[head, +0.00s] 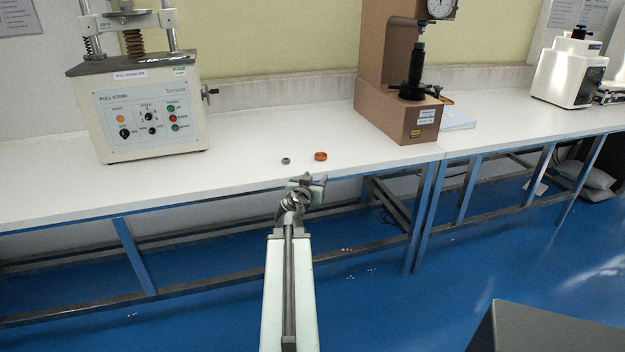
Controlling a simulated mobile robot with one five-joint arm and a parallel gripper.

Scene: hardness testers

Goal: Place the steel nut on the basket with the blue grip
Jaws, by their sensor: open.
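A small grey steel nut (285,160) lies on the white bench (245,172) near its front edge, between the pull stand and the brown tester. An orange ring-shaped piece (320,156) lies just to its right, apart from it. My gripper (310,181) is open and appears empty, at the front edge of the bench, below and slightly right of the nut in the picture. It does not touch the nut. No basket with a blue grip is visible in this view.
The pull stand (150,115) stands on the bench at left and the brown hardness tester (372,105) at right. A white machine (568,72) stands farther right. Blue metal legs (135,255) support the bench above open blue floor.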

